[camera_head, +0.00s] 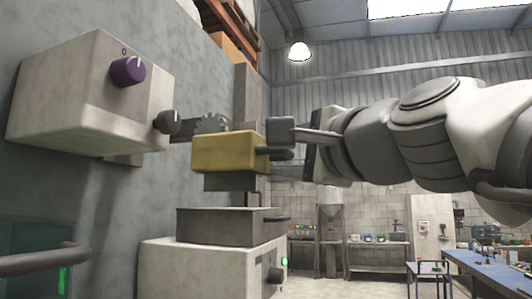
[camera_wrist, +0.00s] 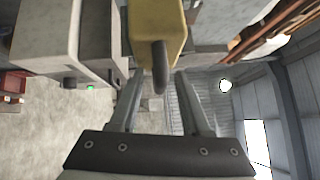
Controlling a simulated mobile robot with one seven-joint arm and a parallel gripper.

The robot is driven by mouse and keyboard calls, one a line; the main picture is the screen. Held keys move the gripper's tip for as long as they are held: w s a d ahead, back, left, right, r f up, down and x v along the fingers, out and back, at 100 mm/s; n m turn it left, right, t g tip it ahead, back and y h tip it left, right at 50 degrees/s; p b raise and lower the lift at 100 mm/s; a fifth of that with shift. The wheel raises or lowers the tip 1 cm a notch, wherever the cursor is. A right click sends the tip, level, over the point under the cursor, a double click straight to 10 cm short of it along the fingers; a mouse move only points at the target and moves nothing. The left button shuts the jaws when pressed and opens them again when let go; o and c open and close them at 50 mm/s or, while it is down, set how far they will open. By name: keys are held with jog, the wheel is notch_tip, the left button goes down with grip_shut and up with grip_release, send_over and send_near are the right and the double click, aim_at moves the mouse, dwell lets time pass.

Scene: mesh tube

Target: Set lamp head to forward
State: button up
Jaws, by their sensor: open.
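A yellow block-shaped head (camera_head: 224,152) sits on a dark neck above a stacked grey machine; I take it to be the lamp head. A dark rounded handle (camera_head: 282,154) sticks out from its right side. In the wrist view the yellow head (camera_wrist: 155,25) is at the top, and its handle (camera_wrist: 160,68) points down between my two fingers. My gripper (camera_head: 290,139) comes in from the right and is open. It also shows open in the wrist view (camera_wrist: 158,86), with a finger on each side of the handle. I cannot tell whether either finger touches it.
A pale box (camera_head: 75,100) with a purple knob (camera_head: 128,70) marked 0 juts from the wall at left. A grey base box (camera_head: 205,265) with a knob and a green light stands below. A dark bar (camera_head: 40,262) shows at lower left. Blue workbenches (camera_head: 490,270) stand far right.

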grip_shut()
dwell(1.4)
